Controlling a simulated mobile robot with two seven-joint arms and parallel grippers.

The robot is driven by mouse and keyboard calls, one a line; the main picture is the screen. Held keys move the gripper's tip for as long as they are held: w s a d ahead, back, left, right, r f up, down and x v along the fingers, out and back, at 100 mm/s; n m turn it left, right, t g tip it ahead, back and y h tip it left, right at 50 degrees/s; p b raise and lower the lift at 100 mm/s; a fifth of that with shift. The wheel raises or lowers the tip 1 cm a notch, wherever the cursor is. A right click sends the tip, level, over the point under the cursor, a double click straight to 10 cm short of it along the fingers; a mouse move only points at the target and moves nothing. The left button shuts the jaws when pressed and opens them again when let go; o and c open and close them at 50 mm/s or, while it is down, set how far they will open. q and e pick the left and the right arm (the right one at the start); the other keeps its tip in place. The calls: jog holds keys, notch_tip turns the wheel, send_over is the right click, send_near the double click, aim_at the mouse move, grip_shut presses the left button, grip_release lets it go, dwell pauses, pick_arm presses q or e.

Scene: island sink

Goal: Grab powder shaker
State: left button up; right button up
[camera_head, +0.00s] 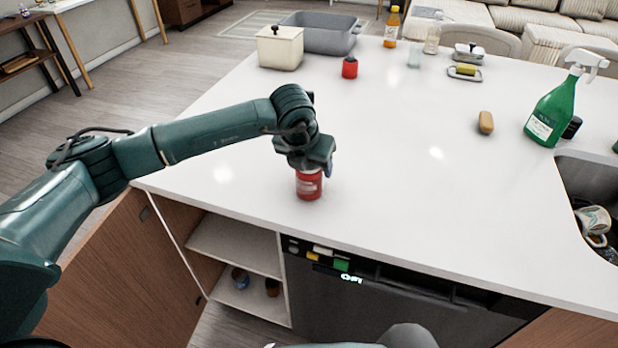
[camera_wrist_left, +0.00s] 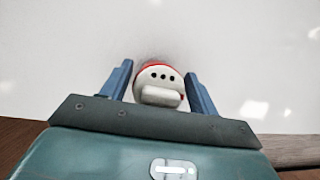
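The powder shaker (camera_head: 309,186) is a red can with a pale label, standing upright near the front edge of the white island top. In the left wrist view its white top with dark holes (camera_wrist_left: 160,77) and part of its red rim show. My left gripper (camera_wrist_left: 159,70) is directly above it, pointing down, with one blue finger on each side of the lid. The fingers look open, with a narrow gap to the lid. In the head view the left gripper (camera_head: 309,165) hides the shaker's top. My right gripper does not show.
A small red jar (camera_head: 349,68), a cream canister (camera_head: 280,47) and a grey basin (camera_head: 322,33) stand at the back. A green spray bottle (camera_head: 553,108) stands by the sink (camera_head: 590,180) at right. The counter around the shaker is clear.

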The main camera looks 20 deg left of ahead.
pick_arm(q)
jog(key=c, duration=0.7)
jog(key=shift+r, duration=0.15)
